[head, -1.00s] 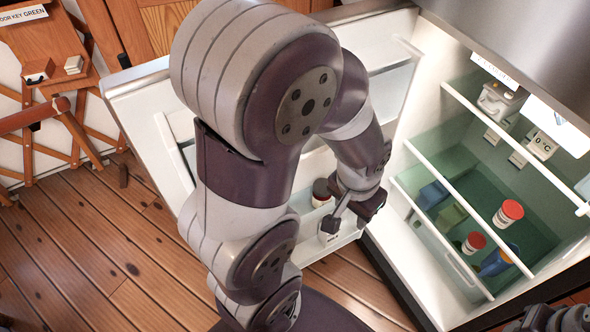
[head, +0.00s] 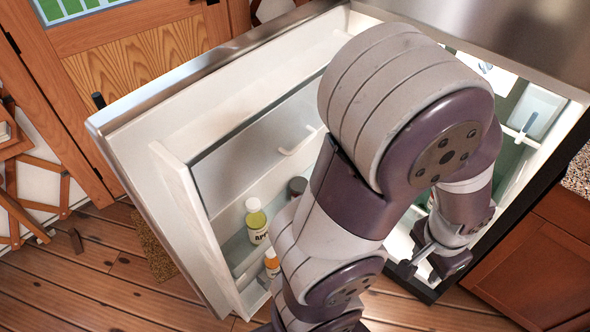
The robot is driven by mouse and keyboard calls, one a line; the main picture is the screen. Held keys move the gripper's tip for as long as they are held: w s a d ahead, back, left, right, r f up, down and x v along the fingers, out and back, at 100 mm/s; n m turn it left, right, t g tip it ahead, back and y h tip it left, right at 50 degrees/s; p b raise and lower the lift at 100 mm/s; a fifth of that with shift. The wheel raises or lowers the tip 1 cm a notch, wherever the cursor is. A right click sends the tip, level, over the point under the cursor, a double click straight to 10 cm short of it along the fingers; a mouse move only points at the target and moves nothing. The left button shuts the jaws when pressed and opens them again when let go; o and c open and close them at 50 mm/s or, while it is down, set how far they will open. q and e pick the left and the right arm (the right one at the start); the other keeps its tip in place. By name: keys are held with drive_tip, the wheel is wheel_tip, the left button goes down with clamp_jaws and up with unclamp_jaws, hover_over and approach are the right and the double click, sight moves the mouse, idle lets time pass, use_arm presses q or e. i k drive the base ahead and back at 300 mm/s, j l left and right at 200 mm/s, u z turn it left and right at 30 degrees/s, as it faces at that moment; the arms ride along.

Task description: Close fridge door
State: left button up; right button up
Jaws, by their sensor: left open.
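The fridge door (head: 165,112) stands wide open on the left, its white inner side facing me. Its shelves hold a bottle with a yellow-green label (head: 256,220), an orange-topped bottle (head: 272,262) and a dark-lidded jar (head: 297,187). The fridge body (head: 530,112) is at the upper right, its lit interior largely hidden behind my left arm. My left gripper (head: 422,268) is open and appears empty, in front of the fridge's lower opening. I cannot tell whether it touches anything. My arm also hides part of the door. My right gripper is out of view.
A wooden door (head: 150,60) with a dark handle is behind the fridge door. A brown mat (head: 150,245) lies on the plank floor (head: 90,285). A wooden cabinet (head: 540,265) with a speckled countertop stands right of the fridge.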

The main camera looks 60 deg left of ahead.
sight(151, 138)
drive_tip(key=k+j+z, duration=0.25)
drive_tip(key=k+z, duration=0.2)
drive_tip(key=k+j+z, duration=0.15)
drive_tip(key=k+z, duration=0.2)
drive_tip(key=z, duration=0.15)
drive_tip(key=k+z, duration=0.7)
drive_tip(key=k, duration=0.3)
drive_tip(key=k+l+z, duration=0.1)
drive_tip(key=k+z, duration=0.15)
drive_tip(key=k, duration=0.35)
drive_tip(key=k+u, duration=0.15)
drive_tip(key=u, duration=0.3)
drive_tip(key=k+j+u, duration=0.15)
drive_tip(key=u, duration=0.25)
drive_tip(key=k+j+u, duration=0.1)
drive_tip(key=u, duration=0.35)
drive_tip(key=j+u, duration=0.1)
drive_tip(key=u, duration=0.35)
drive_tip(key=k+j+u, duration=0.1)
drive_tip(key=u, duration=0.35)
drive_tip(key=i+l+z, duration=0.1)
